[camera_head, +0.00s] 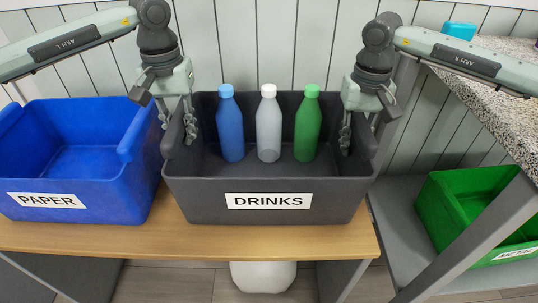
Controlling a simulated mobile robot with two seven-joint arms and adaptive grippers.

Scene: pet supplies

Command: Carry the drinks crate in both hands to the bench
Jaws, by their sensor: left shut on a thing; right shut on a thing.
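The dark grey drinks crate (200,204) stands on a wooden-topped table, with a white DRINKS label on its front wall. Three bottles stand upright inside: a blue one (230,128), a grey one with a white cap (268,128) and a green one (307,130). My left gripper (177,125) is shut on the crate's left side wall. My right gripper (346,130) is shut on its right side wall. A speckled stone-topped surface (497,90) stands at the right; I cannot tell whether it is the bench.
A blue crate (100,200) labelled PAPER stands close to the drinks crate's left side on the wooden table (250,240). A green crate (450,225) sits on a lower grey shelf (405,205) at the right, behind a slanting grey leg. A turquoise object (459,30) is at the upper right.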

